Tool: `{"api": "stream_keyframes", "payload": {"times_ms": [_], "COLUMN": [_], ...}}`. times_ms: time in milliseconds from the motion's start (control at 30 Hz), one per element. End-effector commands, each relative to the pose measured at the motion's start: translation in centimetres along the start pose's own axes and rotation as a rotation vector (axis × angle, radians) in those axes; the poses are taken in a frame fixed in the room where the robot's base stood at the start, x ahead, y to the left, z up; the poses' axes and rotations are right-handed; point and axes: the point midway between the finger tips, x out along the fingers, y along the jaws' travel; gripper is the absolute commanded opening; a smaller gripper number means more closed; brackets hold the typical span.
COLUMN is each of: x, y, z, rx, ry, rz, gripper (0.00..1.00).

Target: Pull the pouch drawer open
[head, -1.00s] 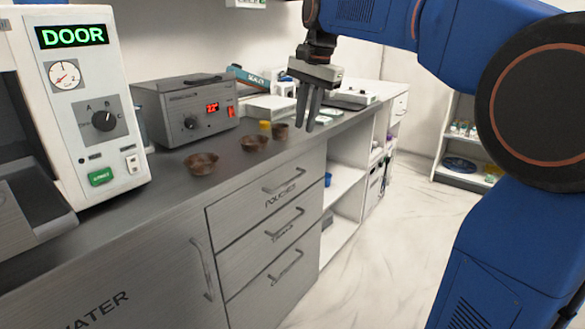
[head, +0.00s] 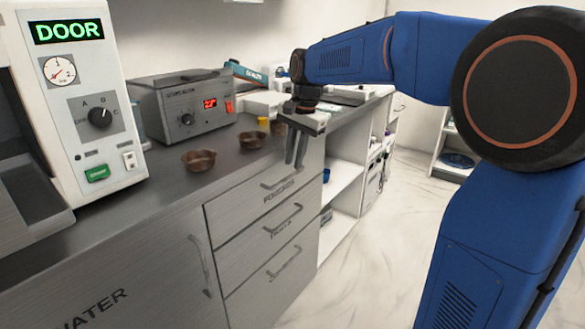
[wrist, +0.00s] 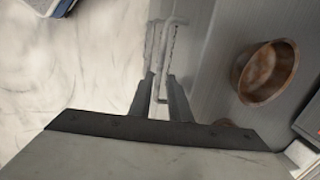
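The pouch drawer (head: 245,197) is the top drawer of the counter unit, with a grey front lettered POUCHES. It looks shut, its front flush with the drawers below. Its bar handle (head: 284,180) is near the top of the front. My gripper (head: 295,164) points down just above and beside this handle, at the counter's front edge. In the wrist view, my gripper's two fingers (wrist: 159,98) are apart, and handle bars (wrist: 164,50) show beyond and partly between them. I cannot tell whether the fingers touch a handle. Nothing is held.
Brown bowls (head: 198,160) stand on the counter near its front edge; one (wrist: 267,70) is close to my gripper in the wrist view. A grey heater box (head: 183,105) and white device (head: 85,100) stand behind. The floor (head: 375,260) before the drawers is clear.

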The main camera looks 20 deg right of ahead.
Motion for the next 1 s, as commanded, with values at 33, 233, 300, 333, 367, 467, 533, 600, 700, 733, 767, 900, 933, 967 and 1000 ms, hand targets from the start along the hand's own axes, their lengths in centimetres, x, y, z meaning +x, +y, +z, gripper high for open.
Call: {"api": "stream_keyframes", "payload": {"times_ms": [33,233,300,333,367,467,533,600,700,733,767,900,933,967,1000], "x": [0.8,2.9,3.4,3.5,3.6,3.7,3.7,3.7,3.7,3.7,3.7,3.7,3.7,3.7,3.6], "y": [0.0,0.0,0.0,0.0,0.0,0.0,0.0,0.0,0.0,0.0,0.0,0.0,0.0,0.0,0.1], "z": [0.0,0.0,0.0,0.0,0.0,0.0,0.0,0.0,0.0,0.0,0.0,0.0,0.0,0.0,0.0], "rx": [0.000,-0.001,-0.001,-0.001,-0.001,0.000,0.000,0.000,0.000,0.000,0.000,0.000,0.000,0.000,0.000], "ry": [-0.001,0.000,0.000,0.000,0.000,0.000,0.000,0.000,0.000,0.000,0.000,0.000,0.000,0.001,0.001], "rz": [0.001,0.000,0.000,0.000,0.000,0.000,0.000,0.000,-0.001,-0.001,-0.001,-0.001,-0.001,-0.001,-0.001], "gripper": [0.17,0.17,0.17,0.17,0.17,0.17,0.17,0.17,0.07,0.00,0.00,0.00,0.00,0.00,0.00]}}
